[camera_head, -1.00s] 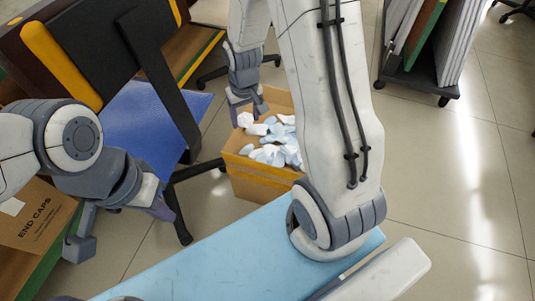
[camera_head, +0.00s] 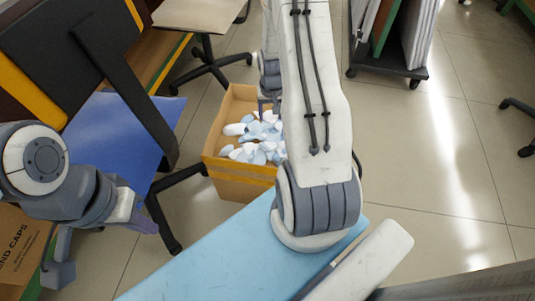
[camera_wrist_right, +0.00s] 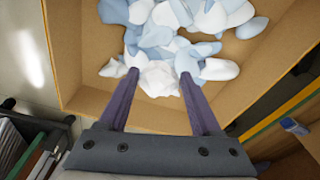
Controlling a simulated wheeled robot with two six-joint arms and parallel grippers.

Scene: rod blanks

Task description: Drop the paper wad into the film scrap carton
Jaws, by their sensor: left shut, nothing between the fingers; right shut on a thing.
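The film scrap carton (camera_head: 240,183) is an open brown box on the floor with a yellow band, holding pale blue and white scraps (camera_head: 250,150). In the right wrist view its cardboard wall (camera_wrist_right: 65,60) surrounds the scraps. My right gripper (camera_wrist_right: 159,76) is shut on the crumpled white paper wad (camera_wrist_right: 158,80), with the scraps behind it. In the head view my right gripper (camera_head: 268,103) is over the carton, partly hidden by my arm; the wad is hard to pick out there. My left gripper (camera_head: 146,218) is shut and empty, at the lower left, away from the carton.
A light blue surface (camera_head: 220,255) lies in front of the carton. A blue panel (camera_head: 115,130) and black frame stand to its left. A box marked END CAPS (camera_head: 22,245) is at lower left.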

